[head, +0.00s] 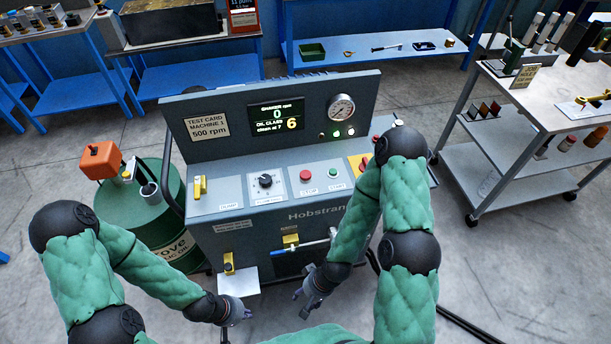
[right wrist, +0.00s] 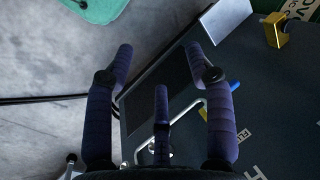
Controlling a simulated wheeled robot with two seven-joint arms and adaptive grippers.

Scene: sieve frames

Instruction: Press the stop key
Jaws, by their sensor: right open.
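The red stop key (head: 305,174) sits on a white plate marked STOP on the sloped panel of the grey machine (head: 240,205). Beside it on the right is the green start key (head: 333,170). The display (head: 277,118) reads 0 rpm and 6. My right gripper (head: 303,302) hangs in front of and below the panel, apart from the keys. In the right wrist view it (right wrist: 160,60) is open and empty, with its fingers spread before the machine's dark front. My left gripper (head: 246,316) is low at the front, left of the right one; its fingers are too small to judge.
A dial (head: 265,181) and a yellow lever (head: 200,187) lie left of the keys. A blue-handled bar (head: 305,246) sticks out below the panel. A green drum (head: 155,210) stands at left, and a wheeled cart (head: 540,130) at right.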

